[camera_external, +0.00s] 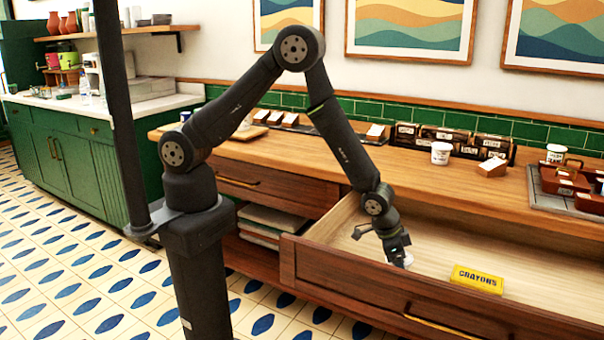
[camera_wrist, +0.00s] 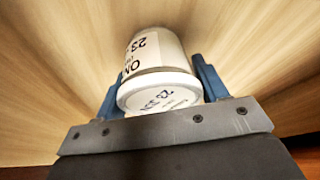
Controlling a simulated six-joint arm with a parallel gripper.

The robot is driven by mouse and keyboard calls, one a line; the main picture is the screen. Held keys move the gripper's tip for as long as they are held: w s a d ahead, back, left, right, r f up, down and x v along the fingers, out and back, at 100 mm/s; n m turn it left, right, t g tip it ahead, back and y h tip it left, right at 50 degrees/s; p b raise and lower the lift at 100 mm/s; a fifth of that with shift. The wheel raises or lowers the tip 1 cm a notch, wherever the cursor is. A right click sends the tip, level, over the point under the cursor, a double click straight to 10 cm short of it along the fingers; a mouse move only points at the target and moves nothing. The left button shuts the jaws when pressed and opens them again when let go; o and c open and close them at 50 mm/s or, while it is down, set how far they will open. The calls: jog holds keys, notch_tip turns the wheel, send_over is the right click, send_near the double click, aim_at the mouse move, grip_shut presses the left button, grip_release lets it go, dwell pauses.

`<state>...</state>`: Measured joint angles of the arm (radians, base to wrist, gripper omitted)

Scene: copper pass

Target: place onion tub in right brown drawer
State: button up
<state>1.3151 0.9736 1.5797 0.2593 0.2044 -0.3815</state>
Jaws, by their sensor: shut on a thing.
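The onion tub (camera_wrist: 158,72) is a white tub with a white lid and black print, partly reading "ON" and "23". It lies between the blue fingers of my gripper (camera_wrist: 160,88) in the wrist view, lid end toward the camera. In the external view my gripper (camera_external: 403,262) reaches down inside the open right brown drawer (camera_external: 340,277), near its left end. Only a small white bit of the tub (camera_external: 408,260) shows there. Pale wood fills the wrist view behind the tub; whether the tub touches the drawer floor I cannot tell.
A yellow crayons box (camera_external: 477,280) lies in the drawer, right of my gripper. The drawer floor between them is bare. The wooden counter (camera_external: 440,187) above holds another white tub (camera_external: 441,153), dark labelled boxes (camera_external: 436,137) and a tray (camera_external: 570,205). A closed drawer (camera_external: 250,187) is at left.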

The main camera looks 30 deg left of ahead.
jog(key=o, duration=1.1)
jog(key=shift+f, duration=0.1)
jog(key=shift+c, duration=0.2)
jog(key=v, duration=1.2)
jog(key=shift+r, duration=0.2)
jog(key=x, duration=1.2)
jog(key=shift+f, duration=0.15)
jog(key=shift+r, duration=0.2)
